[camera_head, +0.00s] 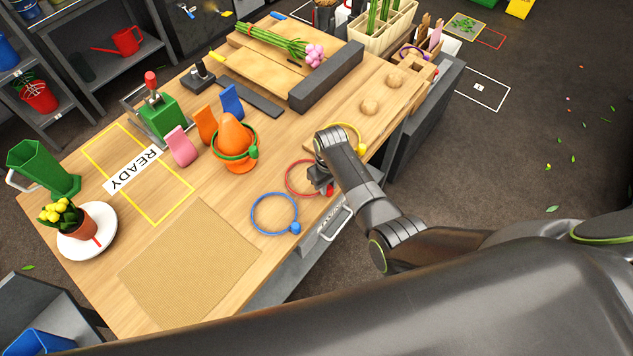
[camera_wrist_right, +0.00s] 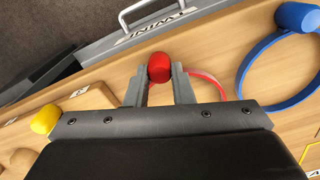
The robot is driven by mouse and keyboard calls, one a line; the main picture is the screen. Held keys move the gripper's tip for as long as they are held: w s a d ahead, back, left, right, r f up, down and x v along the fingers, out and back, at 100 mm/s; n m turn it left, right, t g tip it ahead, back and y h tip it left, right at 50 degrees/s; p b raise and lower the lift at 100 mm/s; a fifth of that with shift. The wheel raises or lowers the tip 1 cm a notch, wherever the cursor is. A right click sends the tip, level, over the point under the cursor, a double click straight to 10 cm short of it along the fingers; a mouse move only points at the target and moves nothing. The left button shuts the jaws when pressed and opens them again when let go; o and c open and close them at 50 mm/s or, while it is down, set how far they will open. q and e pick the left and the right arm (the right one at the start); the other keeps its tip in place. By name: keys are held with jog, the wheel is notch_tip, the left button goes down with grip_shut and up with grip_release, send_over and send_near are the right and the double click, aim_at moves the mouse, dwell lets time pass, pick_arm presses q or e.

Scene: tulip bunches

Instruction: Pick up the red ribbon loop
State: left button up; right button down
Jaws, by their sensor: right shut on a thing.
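The red ribbon loop (camera_head: 287,180) is a thin ring with a red knob at the right front of the wooden table. My right gripper (camera_head: 322,182) is over its right side and hides part of the ring. In the right wrist view, my right gripper (camera_wrist_right: 159,82) has its two fingers closed on the loop's red knob (camera_wrist_right: 159,66). Part of the ring shows beside the right finger. I cannot tell whether the loop is clear of the tabletop. My left gripper is not in view.
A blue loop (camera_head: 254,222) lies just left of the red one, and a yellow loop (camera_head: 361,137) lies behind my right wrist. An orange stand (camera_head: 237,160) with a green loop stands farther back. A drawer handle (camera_head: 336,222) juts from the table front. The woven mat (camera_head: 190,262) is bare.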

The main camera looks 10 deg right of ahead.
notch_tip(320, 180, up, 10)
jog(key=shift+b, duration=0.4)
dwell(0.4)
jog(key=shift+r, duration=0.1)
notch_tip(320, 180, up, 4)
jog(key=p, duration=0.5)
jog(key=shift+r, duration=0.15)
dwell(1.4)
